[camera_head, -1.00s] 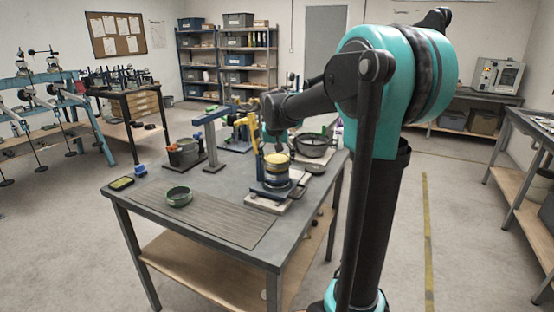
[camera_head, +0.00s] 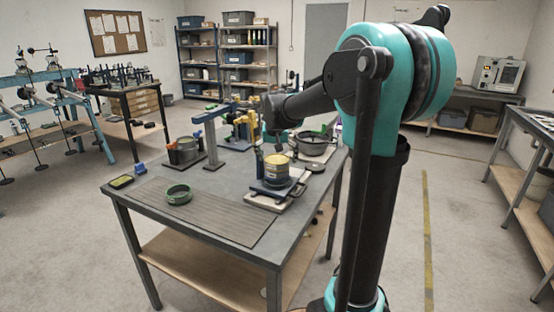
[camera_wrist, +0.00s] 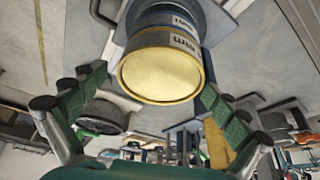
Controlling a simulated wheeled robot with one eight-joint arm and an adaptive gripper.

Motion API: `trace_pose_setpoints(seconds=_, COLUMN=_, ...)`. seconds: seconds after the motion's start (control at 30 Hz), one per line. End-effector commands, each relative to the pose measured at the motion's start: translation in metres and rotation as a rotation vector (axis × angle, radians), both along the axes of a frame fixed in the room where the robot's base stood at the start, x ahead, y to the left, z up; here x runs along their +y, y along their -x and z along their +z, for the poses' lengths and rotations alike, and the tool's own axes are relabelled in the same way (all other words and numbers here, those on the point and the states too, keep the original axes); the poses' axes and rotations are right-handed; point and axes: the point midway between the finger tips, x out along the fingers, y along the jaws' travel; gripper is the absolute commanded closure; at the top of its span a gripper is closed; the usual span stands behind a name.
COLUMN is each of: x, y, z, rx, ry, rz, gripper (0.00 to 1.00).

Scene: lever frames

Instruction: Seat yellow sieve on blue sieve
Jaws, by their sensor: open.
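The yellow sieve (camera_wrist: 158,75) is a round ring with a brass-coloured face, large in the middle of the wrist view. It sits on the blue sieve (camera_wrist: 158,17), and the two look roughly in line; I cannot tell whether the rim is fully home. In the head view the yellow sieve (camera_head: 277,160) tops the stack, with the blue sieve (camera_head: 277,178) under it. My gripper (camera_wrist: 153,88) is open, its green-padded fingers spread on either side of the yellow sieve with gaps visible. In the head view my gripper is small and partly hidden by my wrist.
The stack stands on a plate on the grey table (camera_head: 145,225). A blue stand (camera_head: 211,140) is behind to the left, and a dark pan (camera_head: 312,143) behind to the right.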

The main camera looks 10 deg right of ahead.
Motion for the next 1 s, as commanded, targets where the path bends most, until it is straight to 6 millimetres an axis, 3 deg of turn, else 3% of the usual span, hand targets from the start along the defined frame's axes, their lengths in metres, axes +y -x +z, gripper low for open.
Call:
trace_pose_setpoints(seconds=0.27, x=0.002, y=0.007, z=0.016, rx=0.000, ry=-0.001, rz=0.001, gripper=0.00)
trace_pose_setpoints(seconds=0.7, x=0.010, y=0.037, z=0.093, rx=0.000, ry=0.000, rz=0.000, gripper=0.00)
trace_pose_setpoints(seconds=1.0, x=0.011, y=0.045, z=0.111, rx=0.000, ry=0.000, rz=0.000, gripper=0.00)
